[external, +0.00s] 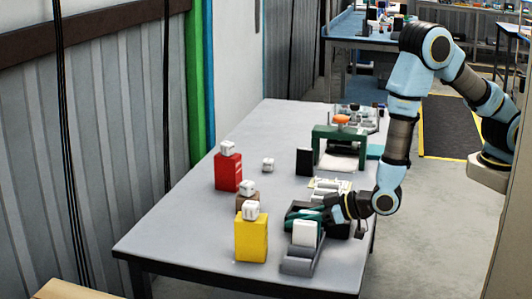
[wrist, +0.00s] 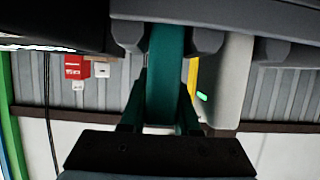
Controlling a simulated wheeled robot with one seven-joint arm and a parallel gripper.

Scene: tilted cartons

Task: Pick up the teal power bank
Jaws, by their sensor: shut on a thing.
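The teal power bank (wrist: 165,75) stands between my gripper's two fingers in the wrist view. My gripper (wrist: 161,118) is shut on it, with a dark teal finger against each side. In the external view my gripper (external: 318,213) reaches in from the right, low over a dark tray (external: 293,210) near the table's right edge. There the power bank is small and hard to tell from the green fingers. I cannot tell whether it touches the tray.
A white slab (external: 304,233) stands in a grey holder (external: 297,266) just in front. A yellow carton (external: 251,238), a brown carton and a red carton (external: 228,172) with white cubes on top stand left. A green frame (external: 340,134) is behind. The table's front left is clear.

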